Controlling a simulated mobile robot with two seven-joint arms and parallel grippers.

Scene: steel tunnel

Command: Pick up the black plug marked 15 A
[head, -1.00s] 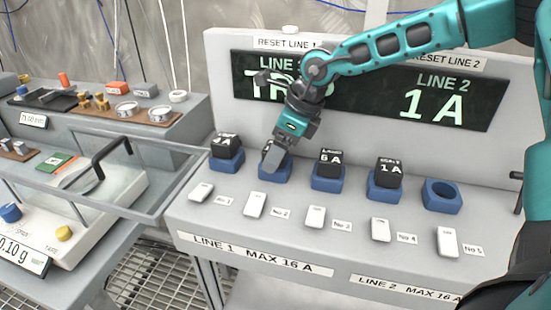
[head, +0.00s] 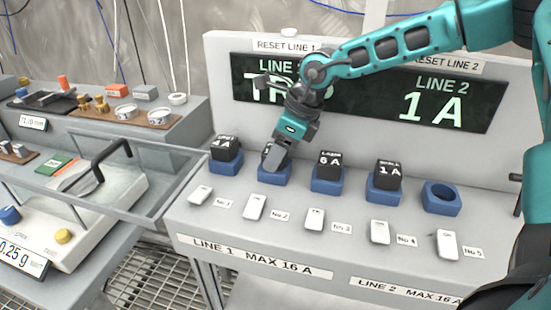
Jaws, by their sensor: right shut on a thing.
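My right gripper (head: 275,160) reaches down from the upper right and is shut on a black plug (head: 266,151) at the second blue socket (head: 274,174) from the left. The gripper covers most of this plug, and only part of its white marking shows, so I cannot read it in full. The plug appears to be in or just above its socket; I cannot tell which. Other black plugs sit in blue sockets: one marked 4 A (head: 226,144) at the left, one marked 6 A (head: 329,160), and one marked 1 A (head: 387,172). My left gripper is not in view.
The rightmost blue socket (head: 441,197) is empty. White switches (head: 316,219) line the panel front. A dark display (head: 415,95) behind reads LINE 2, 1 A; my arm partly covers the LINE 1 side. A balance (head: 70,215) with a clear shield stands at the left.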

